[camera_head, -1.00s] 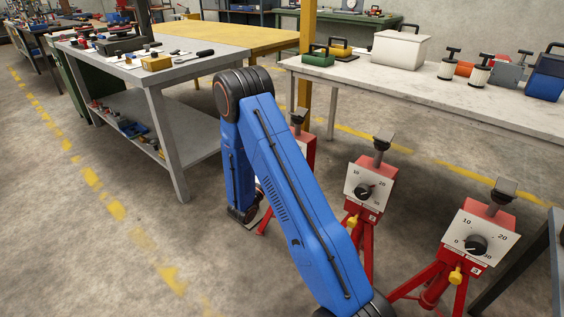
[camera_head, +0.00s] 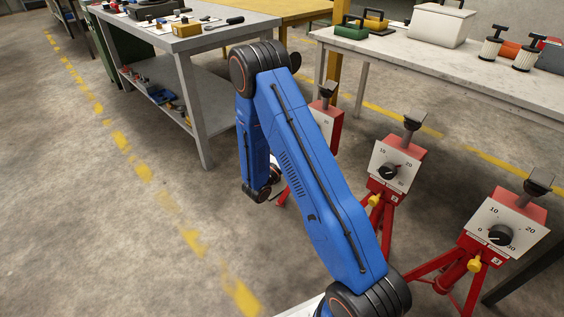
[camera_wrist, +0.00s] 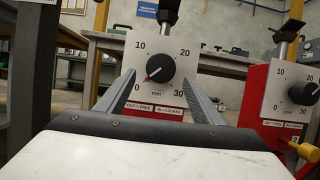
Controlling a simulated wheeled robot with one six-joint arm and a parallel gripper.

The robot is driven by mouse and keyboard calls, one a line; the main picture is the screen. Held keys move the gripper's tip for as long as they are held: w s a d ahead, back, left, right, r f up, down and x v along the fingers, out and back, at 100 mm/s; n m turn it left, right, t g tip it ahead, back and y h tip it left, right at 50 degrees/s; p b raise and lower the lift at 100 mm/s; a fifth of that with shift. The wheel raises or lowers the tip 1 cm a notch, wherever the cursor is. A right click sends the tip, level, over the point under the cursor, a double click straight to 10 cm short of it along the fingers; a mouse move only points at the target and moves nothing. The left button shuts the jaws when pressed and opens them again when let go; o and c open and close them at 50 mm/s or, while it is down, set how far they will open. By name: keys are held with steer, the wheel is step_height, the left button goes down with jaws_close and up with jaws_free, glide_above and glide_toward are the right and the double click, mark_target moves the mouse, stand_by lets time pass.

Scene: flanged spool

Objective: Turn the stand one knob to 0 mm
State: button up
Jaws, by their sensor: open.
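In the wrist view, a red stand carries a white dial plate (camera_wrist: 182,48) marked 0, 10, 20 and 30 mm, with a round black knob (camera_wrist: 161,68). A red mark on the knob's lower-left side points towards the 0; the exact reading is hard to tell. My gripper (camera_wrist: 161,88) is open, one finger low on each side of the knob, with no visible contact. Labels under the dial read "OUT = FREE" and "IN = LOCKED".
Stand two (camera_head: 397,168) and stand three (camera_head: 505,232) stand to the right, each with a yellow knob below the dial. Stand two also shows in the wrist view (camera_wrist: 292,98). A grey workbench (camera_head: 190,40) is at left, a pale table (camera_head: 430,60) behind. Floor at left is clear.

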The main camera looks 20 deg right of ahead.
steer(key=v, duration=1.3)
steer(key=shift+d+f, duration=0.1)
steer(key=s+d+r+m+g+y, duration=0.4)
steer(key=s+d+r+m+g, duration=0.15)
steer(key=s+r+m, duration=0.35)
steer(key=s+d+r+m+g+y, duration=0.45)
steer(key=s+r+g, duration=0.25)
steer(key=s, duration=0.4)
steer(key=s+a+r+m+t+y, duration=0.8)
steer(key=s+a+t+y, duration=0.1)
steer(key=s+a+y, duration=0.3)
steer(key=shift+s+a+m+t, duration=0.35)
steer(key=shift+s+a, duration=0.1)
steer(key=shift+s, duration=0.55)
steer(key=shift+r+y, duration=0.15)
steer(key=shift+y, duration=0.1)
stand_by(0.7)
